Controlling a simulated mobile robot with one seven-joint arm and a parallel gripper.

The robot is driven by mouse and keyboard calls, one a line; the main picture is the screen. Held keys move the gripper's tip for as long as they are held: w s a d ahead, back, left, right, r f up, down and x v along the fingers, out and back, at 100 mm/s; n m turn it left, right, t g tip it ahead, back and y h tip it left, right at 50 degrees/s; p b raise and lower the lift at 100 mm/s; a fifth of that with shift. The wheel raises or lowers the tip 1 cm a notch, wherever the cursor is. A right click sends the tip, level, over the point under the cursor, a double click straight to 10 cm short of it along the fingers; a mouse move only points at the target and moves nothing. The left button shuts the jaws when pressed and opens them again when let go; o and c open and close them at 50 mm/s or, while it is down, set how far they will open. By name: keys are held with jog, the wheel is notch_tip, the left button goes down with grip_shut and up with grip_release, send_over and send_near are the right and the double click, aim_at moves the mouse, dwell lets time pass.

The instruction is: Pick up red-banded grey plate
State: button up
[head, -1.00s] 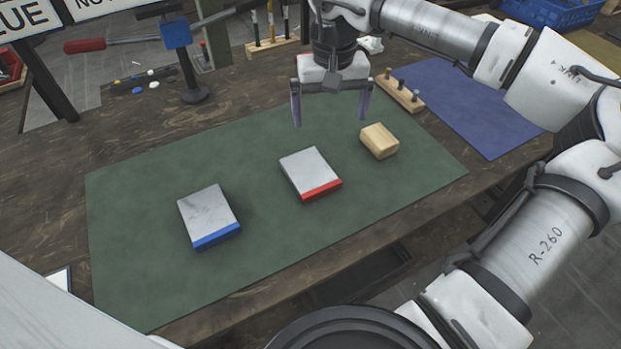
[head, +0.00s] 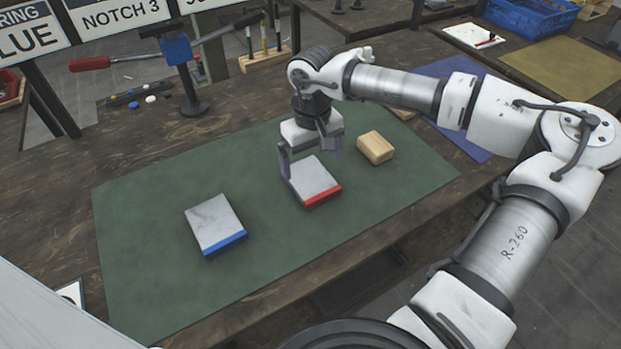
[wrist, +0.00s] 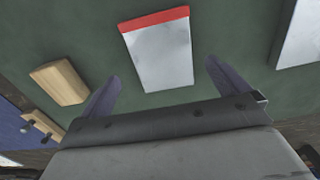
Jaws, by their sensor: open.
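The red-banded grey plate (head: 313,181) lies flat on the green mat, its red band toward the front edge. In the wrist view the plate (wrist: 160,55) shows ahead of my fingers, with its near end between them. My gripper (head: 312,164) is open and empty, above the back end of the plate. In the wrist view my gripper's two fingers (wrist: 160,82) stand apart on either side of that end. Whether either finger touches the plate I cannot tell.
A blue-banded grey plate (head: 213,224) lies to the left on the green mat (head: 150,270). A wooden block (head: 375,148) sits close to the right. A blue lever press (head: 178,50) stands at the back left. The mat's front is clear.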

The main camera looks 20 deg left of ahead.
aim_at(311, 178)
jog(key=shift+s+a+f+p, duration=0.1)
jog(key=shift+f+p, duration=0.75)
jog(key=shift+f, duration=1.75)
jog(key=c, duration=1.4)
jog(key=shift+o, duration=0.2)
jog(key=shift+r, duration=0.1)
